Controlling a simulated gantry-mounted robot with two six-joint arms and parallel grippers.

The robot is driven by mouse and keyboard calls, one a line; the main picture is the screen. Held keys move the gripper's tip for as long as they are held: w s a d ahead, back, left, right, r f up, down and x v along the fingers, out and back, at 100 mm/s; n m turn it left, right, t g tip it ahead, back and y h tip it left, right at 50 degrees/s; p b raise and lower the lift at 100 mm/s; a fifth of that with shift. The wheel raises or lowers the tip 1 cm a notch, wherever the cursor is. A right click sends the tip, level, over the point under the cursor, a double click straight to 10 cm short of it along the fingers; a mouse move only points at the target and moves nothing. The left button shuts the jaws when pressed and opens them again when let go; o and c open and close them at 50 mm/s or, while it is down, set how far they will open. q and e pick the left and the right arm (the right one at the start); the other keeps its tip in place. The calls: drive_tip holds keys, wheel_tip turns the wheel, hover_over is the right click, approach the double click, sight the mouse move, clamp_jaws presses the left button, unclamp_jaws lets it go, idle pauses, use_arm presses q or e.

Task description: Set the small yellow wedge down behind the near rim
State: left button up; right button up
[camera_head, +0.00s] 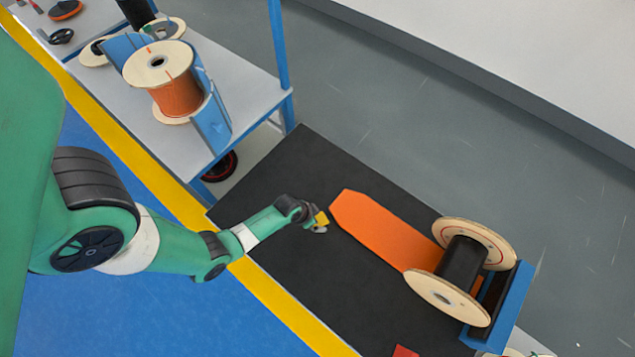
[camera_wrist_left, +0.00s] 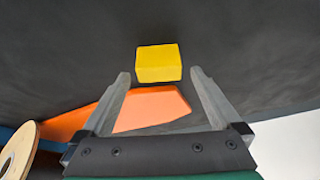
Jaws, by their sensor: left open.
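The small yellow wedge (camera_head: 322,218) shows at the tip of my left arm in the head view, over the black mat just left of the orange ramp's tip. In the left wrist view the wedge (camera_wrist_left: 158,63) lies ahead of my left gripper (camera_wrist_left: 160,75), centred between its fingertips, with a gap on both sides. The gripper is open and empty. In the head view the gripper (camera_head: 315,225) is small and partly covers the wedge. A reel of black cable (camera_head: 461,264) lies at the right; its near wooden rim (camera_head: 447,297) faces the viewer. My right gripper is not in view.
The orange ramp (camera_head: 380,227) runs up to the reel, and a blue block (camera_head: 511,300) stands at its right. A table (camera_head: 245,92) with a copper-coloured spool (camera_head: 177,97) stands at the upper left. The black mat (camera_head: 285,175) is clear around the gripper.

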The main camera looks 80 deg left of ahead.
use_arm(q)
clamp_jaws()
wheel_tip(320, 180, up, 4)
drive_tip(key=p, duration=0.3)
drive_tip(key=shift+s+d+r, duration=0.1)
drive_tip(key=shift+s+r, duration=0.05)
drive_tip(key=shift+r, duration=0.05)
drive_tip(key=s+d+r+p, duration=0.7)
drive_tip(key=s+d+r, duration=0.1)
drive_tip(key=s+d, duration=0.1)
drive_tip(key=shift+s+r, duration=0.35)
drive_tip(key=shift+s, duration=0.4)
